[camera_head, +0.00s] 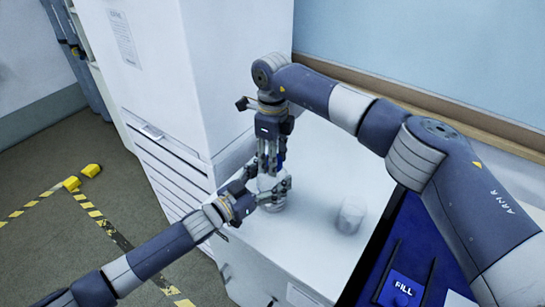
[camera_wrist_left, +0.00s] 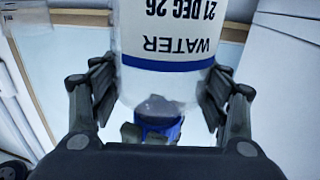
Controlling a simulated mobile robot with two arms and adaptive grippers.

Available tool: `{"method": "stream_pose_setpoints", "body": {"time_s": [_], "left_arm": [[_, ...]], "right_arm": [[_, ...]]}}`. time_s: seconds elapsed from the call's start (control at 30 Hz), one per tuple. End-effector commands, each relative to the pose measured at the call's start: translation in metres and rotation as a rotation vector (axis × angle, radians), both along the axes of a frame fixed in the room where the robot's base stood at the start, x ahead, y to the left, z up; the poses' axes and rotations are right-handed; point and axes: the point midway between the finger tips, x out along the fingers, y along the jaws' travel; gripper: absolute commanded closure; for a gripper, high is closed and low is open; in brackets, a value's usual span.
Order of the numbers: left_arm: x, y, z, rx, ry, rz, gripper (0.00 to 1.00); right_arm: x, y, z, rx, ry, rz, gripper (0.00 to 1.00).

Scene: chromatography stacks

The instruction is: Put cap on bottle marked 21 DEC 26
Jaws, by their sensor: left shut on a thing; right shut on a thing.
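The bottle (camera_wrist_left: 165,50), clear with a white label and blue stripe, reads "WATER" and "21 DEC 26" upside down in the left wrist view. My left gripper (camera_head: 273,194) is shut around its body; it also shows in the left wrist view (camera_wrist_left: 160,95). In the head view the bottle (camera_head: 268,184) stands upright on the white surface, partly hidden by fingers. The blue cap (camera_wrist_left: 158,127) is at the bottle's neck end. My right gripper (camera_head: 271,152) points down above the bottle, shut on the cap (camera_head: 280,157). I cannot tell whether the cap is seated.
A clear, whitish container (camera_head: 351,215) stands on the white worktop (camera_head: 300,250) to the right. A blue area marked "FILL" (camera_head: 402,289) lies at the front right. A tall white cabinet (camera_head: 150,70) rises behind at left. The right arm spans the right side.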

Motion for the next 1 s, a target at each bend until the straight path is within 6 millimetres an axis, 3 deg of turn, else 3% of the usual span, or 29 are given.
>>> {"method": "stream_pose_setpoints", "body": {"time_s": [0.5, 0.7, 0.73, 0.8, 1.0], "left_arm": [[-0.0007, -0.0006, -0.0005, 0.001, 0.000, -0.001, 0.97], [-0.0007, -0.0008, -0.0005, 0.001, 0.000, -0.002, 0.97], [-0.0007, -0.0008, -0.0005, 0.001, 0.000, -0.002, 0.97], [-0.0007, -0.0008, -0.0005, 0.001, -0.001, -0.002, 0.97], [-0.0006, -0.0007, -0.0005, 0.001, 0.000, -0.001, 0.97]], "right_arm": [[0.0002, 0.0005, -0.0004, 0.001, -0.001, -0.831, 0.88], [0.0003, 0.0004, -0.0004, 0.001, -0.001, -0.889, 0.88], [0.0003, 0.0004, -0.0004, 0.001, -0.001, -0.888, 0.55], [0.0003, 0.0004, -0.0004, 0.001, -0.001, -0.888, 0.39], [0.0002, 0.0002, -0.0004, 0.000, -0.001, -0.887, 0.36]]}}
